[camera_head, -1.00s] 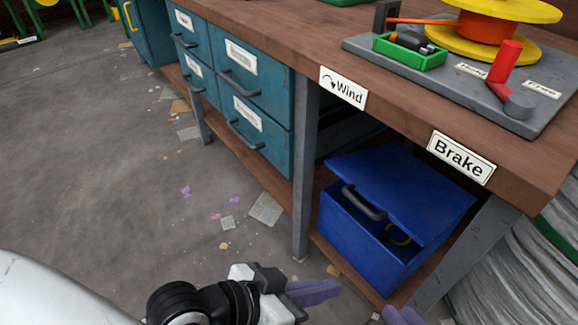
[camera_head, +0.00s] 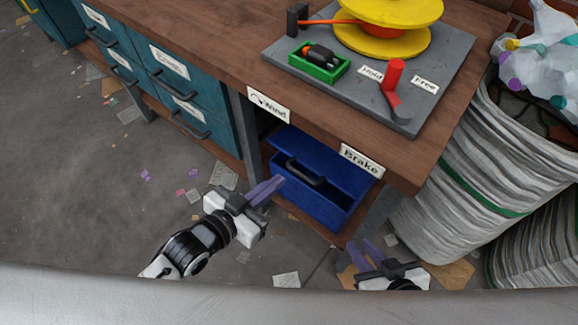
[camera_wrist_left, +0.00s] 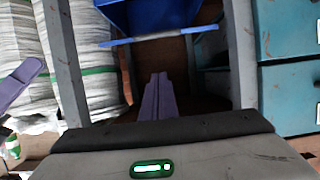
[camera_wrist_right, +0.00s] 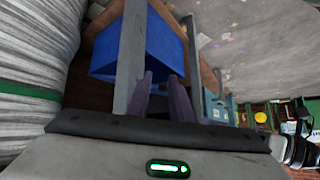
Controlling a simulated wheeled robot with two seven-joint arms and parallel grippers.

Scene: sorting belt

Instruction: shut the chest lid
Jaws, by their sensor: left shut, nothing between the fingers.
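The blue chest (camera_head: 308,204) sits on the low shelf under the bench. Its lid (camera_head: 296,149) is tilted and not flush with the box. A dark handle (camera_head: 305,173) shows near the chest's front. The bench top hides the lid's back part. My left gripper (camera_head: 268,189) is shut and empty at the chest's left front; whether it touches cannot be told. In the left wrist view, blue chest parts (camera_wrist_left: 160,14) lie beyond its closed fingers. My right gripper (camera_head: 372,250) is open and empty, in front of the chest's right side. The right wrist view shows the chest (camera_wrist_right: 152,48) past its parted fingers.
The wooden bench top (camera_head: 225,62) overhangs the chest, and grey legs (camera_head: 243,128) flank it. Teal drawers (camera_head: 180,92) stand left. The floor in front holds paper scraps.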

